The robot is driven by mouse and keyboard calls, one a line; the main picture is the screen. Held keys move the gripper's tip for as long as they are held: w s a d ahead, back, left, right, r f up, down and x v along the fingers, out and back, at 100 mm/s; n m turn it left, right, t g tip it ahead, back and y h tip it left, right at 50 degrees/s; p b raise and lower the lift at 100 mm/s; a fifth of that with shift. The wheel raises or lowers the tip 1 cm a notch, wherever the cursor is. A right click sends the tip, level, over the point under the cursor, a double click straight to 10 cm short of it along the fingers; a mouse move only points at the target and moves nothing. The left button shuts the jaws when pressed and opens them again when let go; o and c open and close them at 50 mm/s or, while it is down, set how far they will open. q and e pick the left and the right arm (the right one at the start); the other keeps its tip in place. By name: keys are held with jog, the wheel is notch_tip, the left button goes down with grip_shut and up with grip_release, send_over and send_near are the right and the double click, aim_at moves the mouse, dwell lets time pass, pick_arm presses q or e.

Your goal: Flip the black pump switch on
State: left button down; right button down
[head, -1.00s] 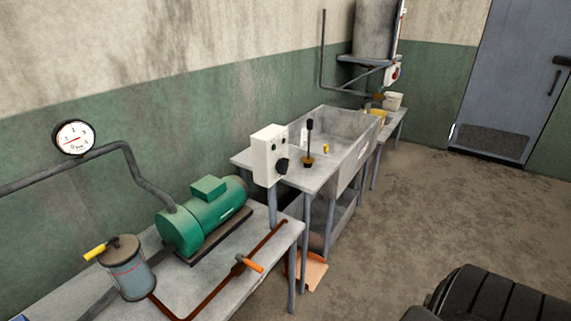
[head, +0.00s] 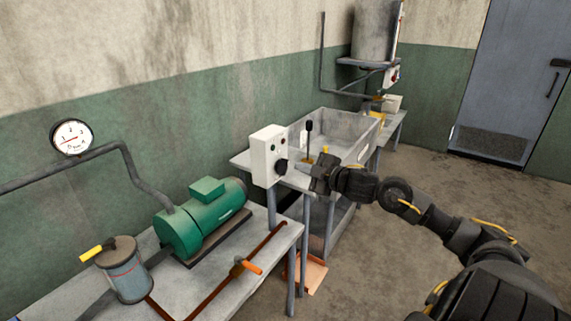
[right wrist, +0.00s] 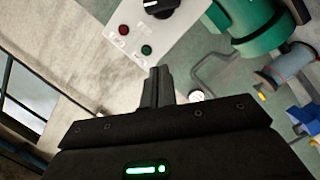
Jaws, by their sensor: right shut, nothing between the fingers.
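The black pump switch (head: 281,167) is a round knob low on the front of a white control box (head: 265,150). In the right wrist view the knob (right wrist: 162,8) shows at the top edge, partly cut off, with a white mark on it. A red button (right wrist: 125,30) and a green button (right wrist: 146,50) sit beside it on the box. My right gripper (head: 305,168) is shut and empty, just right of the knob in the head view. Its closed fingers (right wrist: 157,85) point toward the box in the wrist view. I cannot tell whether they touch it. My left gripper is not in view.
A green pump motor (head: 203,215) and a grey canister (head: 127,270) with a yellow handle stand on the near bench. A sink (head: 345,125) is behind the box, with a black lever (head: 309,130) near it. The floor at right is clear.

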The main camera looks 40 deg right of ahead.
jog(key=shift+w+d, duration=0.1)
jog(key=p, duration=0.4)
send_over(282, 167)
jog(key=s+a, duration=0.3)
jog(key=shift+w+a+f, duration=0.15)
jog(key=shift+w+f, duration=0.1)
jog(key=shift+f, duration=0.3)
jog(key=shift+w+d+f, duration=0.15)
jog(key=shift+d+f, duration=0.75)
jog(key=shift+d, duration=0.15)
jog(key=shift+d+f+p, duration=0.3)
jog(key=shift+d+f, duration=0.05)
jog(key=shift+d, duration=0.2)
jog(key=shift+w+f, duration=0.1)
jog(key=shift+f, duration=0.05)
